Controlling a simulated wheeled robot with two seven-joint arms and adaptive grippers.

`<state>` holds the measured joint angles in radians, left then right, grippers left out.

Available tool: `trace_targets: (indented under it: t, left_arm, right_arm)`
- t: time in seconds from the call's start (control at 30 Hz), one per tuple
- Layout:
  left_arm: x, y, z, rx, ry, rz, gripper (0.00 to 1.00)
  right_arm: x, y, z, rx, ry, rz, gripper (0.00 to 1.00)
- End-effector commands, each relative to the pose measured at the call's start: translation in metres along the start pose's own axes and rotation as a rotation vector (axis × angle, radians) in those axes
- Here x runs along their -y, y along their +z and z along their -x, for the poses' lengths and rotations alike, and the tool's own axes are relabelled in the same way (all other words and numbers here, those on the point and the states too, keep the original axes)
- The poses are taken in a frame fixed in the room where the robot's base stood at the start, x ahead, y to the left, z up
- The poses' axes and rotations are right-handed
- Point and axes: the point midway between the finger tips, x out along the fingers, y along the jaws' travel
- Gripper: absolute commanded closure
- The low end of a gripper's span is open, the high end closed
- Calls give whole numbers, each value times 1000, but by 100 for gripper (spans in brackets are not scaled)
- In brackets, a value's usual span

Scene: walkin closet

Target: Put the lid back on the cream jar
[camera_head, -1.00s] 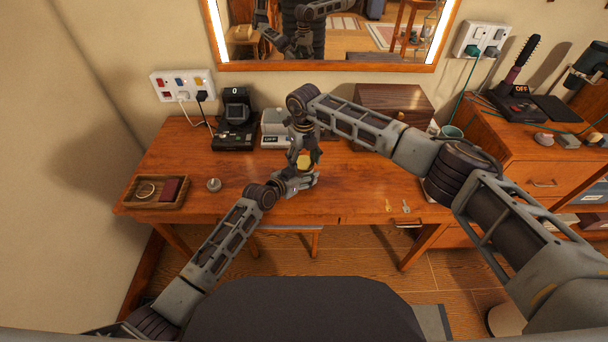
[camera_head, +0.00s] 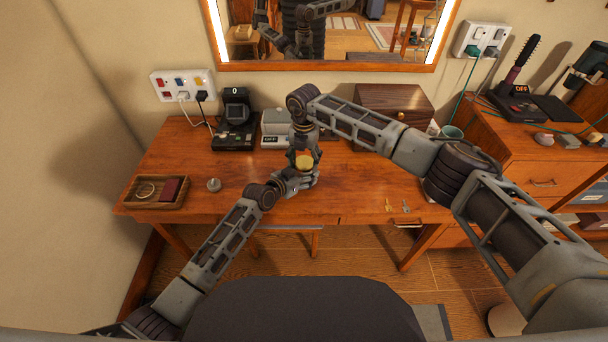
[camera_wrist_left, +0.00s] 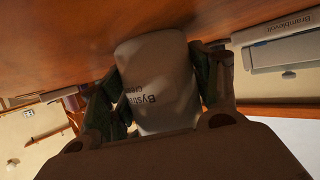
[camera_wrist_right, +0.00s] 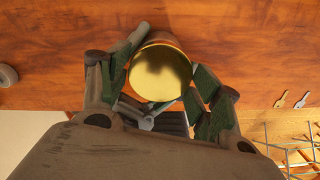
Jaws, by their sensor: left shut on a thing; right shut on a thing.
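The gold lid (camera_head: 304,162) is between the fingers of my right gripper (camera_head: 304,158), which is shut on it from above. In the right wrist view the round lid (camera_wrist_right: 160,72) shows its flat top, with a finger on each side. The cream jar (camera_wrist_left: 160,85), pale with dark lettering, is gripped between the fingers of my left gripper (camera_wrist_left: 157,95), close to the desk. In the head view my left gripper (camera_head: 305,182) is just below the lid. The jar's mouth is hidden, so I cannot tell whether the lid touches or is seated on it.
The wooden desk (camera_head: 250,170) has a tray (camera_head: 155,204) and small knob-like item (camera_head: 214,185) at left. A dark device (camera_head: 235,125), a grey box (camera_head: 275,125) and a wooden box (camera_head: 395,103) stand behind. Keys (camera_head: 397,206) lie at right. Free desk surrounds the grippers.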

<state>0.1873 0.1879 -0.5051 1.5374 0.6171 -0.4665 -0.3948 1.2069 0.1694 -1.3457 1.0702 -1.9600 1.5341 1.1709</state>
Motion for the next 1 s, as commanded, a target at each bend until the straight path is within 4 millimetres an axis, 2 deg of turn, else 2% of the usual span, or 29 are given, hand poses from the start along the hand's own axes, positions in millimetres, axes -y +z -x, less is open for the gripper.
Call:
trace_targets:
  t: [0.07,0.2,0.23,0.43,0.8,1.0]
  left_arm:
    - [-2,1,0,1,3,1,100]
    - [-2,1,0,1,3,1,100]
    - [-2,1,0,1,3,1,100]
    - [-2,1,0,2,2,1,100]
    - [-1,1,0,2,2,1,100]
    - [-1,1,0,2,2,1,100]
  right_arm:
    - [0,1,0,3,2,-61,64]
    - [0,1,0,3,2,-60,64]
    - [0,1,0,3,2,-59,35]
    - [0,1,0,2,1,-57,11]
    - [0,0,1,1,0,-55,11]
    - [0,1,9,1,0,-55,11]
